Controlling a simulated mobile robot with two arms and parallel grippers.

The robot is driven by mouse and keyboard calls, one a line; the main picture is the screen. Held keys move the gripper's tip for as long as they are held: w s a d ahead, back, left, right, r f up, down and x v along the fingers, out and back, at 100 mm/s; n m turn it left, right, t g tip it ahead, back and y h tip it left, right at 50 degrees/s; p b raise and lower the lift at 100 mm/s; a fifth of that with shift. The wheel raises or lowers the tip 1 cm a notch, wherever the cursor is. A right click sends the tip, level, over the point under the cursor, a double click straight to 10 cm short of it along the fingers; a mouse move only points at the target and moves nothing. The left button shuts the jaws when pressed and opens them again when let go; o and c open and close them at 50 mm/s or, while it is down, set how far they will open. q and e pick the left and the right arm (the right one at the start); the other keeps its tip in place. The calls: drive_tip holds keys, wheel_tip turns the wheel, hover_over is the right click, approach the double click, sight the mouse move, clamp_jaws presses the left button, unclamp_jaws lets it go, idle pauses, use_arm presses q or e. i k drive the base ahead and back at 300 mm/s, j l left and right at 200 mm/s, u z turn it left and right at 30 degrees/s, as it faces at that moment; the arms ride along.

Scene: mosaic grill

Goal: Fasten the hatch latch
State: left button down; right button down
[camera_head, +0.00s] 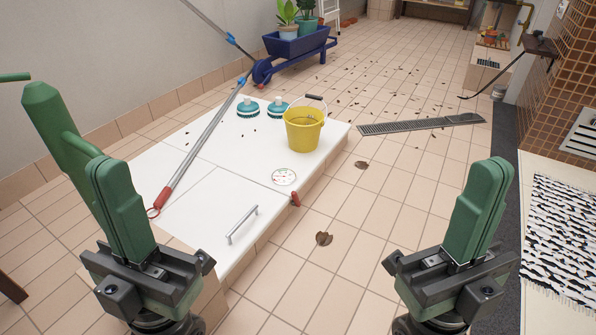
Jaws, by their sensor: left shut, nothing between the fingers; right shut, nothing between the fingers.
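The white hatch (196,225) is a low panelled platform on the tiled floor, with a grey bar handle (242,225) on its near panel. A small red latch (295,199) sits at its right edge, beside the seam between panels; I cannot tell whether it is fastened. My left gripper (108,165) is shut and empty, in front of the hatch's near left part and hiding some of it. My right gripper (490,165) is shut and empty over the floor, well to the right of the latch. Neither gripper touches the latch or handle.
A yellow bucket (303,130), two teal brushes (278,107) and a round gauge (284,177) are on the hatch. A long pole (205,130) with a red end lies across it. A blue wheelbarrow (297,45) stands behind.

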sight(296, 202)
drive_tip(key=i+l+u, duration=0.25)
drive_tip(key=i+l, duration=0.45)
drive_tip(key=i, duration=0.25)
drive_tip(key=i+l+u, duration=0.25)
drive_tip(key=i+l, duration=0.6)
drive_tip(key=i, duration=0.1)
